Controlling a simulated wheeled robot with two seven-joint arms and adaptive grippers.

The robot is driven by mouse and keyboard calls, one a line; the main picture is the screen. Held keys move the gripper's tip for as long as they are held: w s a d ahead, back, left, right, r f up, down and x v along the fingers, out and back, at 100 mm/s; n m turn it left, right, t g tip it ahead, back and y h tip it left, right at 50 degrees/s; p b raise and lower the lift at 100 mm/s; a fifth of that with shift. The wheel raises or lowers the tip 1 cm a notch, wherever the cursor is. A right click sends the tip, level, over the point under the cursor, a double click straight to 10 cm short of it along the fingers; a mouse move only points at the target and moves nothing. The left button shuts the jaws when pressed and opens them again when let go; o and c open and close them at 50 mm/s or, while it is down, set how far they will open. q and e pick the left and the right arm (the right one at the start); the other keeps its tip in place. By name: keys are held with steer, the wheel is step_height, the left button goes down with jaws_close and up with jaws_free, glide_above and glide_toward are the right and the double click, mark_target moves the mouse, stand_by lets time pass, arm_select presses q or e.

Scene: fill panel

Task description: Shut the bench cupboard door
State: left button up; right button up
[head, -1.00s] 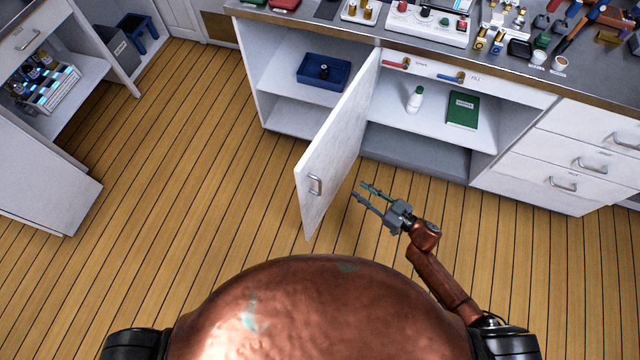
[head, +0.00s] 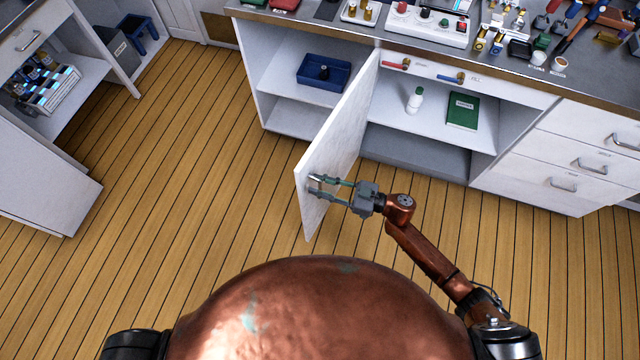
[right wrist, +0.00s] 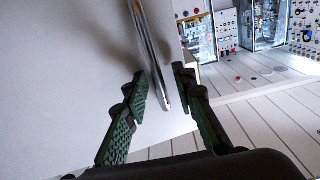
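The white cupboard door (head: 338,145) stands open, jutting from the bench front towards me. Its hinged edge is at the divider between two compartments. Its metal handle (head: 314,181) is near the free edge, on the face towards the right. My right gripper (head: 313,186) is at that handle with its fingers apart. In the right wrist view the handle (right wrist: 152,55) lies between the two open fingertips (right wrist: 162,88), with gaps showing on both sides. My left gripper is out of view.
The left compartment holds a blue tray (head: 323,73); the right one holds a white bottle (head: 415,99) and a green book (head: 463,110). Drawers (head: 578,163) are at the right. Another cabinet (head: 45,185) stands at the left. The wooden floor (head: 200,160) left of the door is clear.

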steer(key=shift+c, duration=0.2)
jaws_close()
stand_by(0.6)
